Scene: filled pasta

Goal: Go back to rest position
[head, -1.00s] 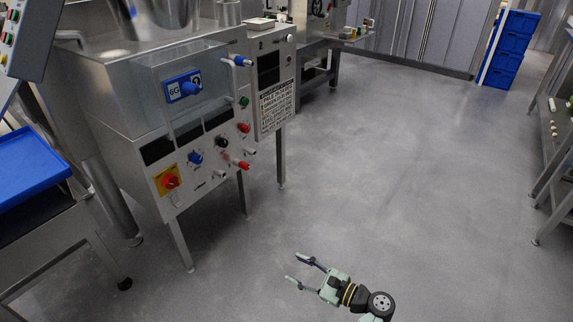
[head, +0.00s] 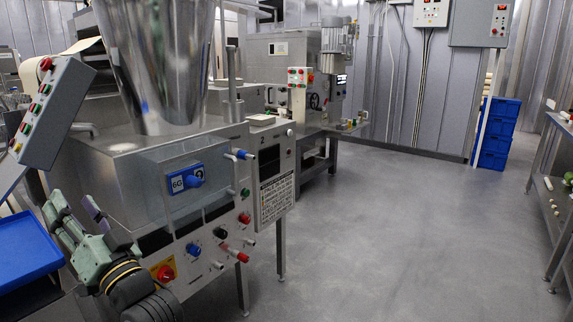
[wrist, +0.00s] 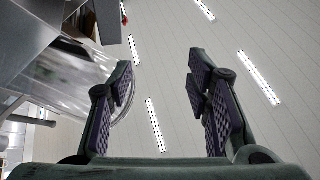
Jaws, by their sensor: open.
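My gripper (head: 78,218) is at the lower left of the head view, raised in front of the steel filling machine (head: 135,170) and to the right of the blue tray. In the wrist view my gripper (wrist: 158,95) shows two fingers with dark ribbed pads, spread wide apart with nothing between them. The wrist camera looks up at the white ceiling with its strip lights (wrist: 155,125). Whether the gripper touches the machine cannot be told.
The machine's panel has knobs and levers, with a blue lever (head: 240,154) sticking out. A blue tray (head: 25,250) lies at the left. Blue crates (head: 495,130) are stacked at the back. A shelf rack (head: 560,205) stands at the right. The grey floor (head: 400,230) between is clear.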

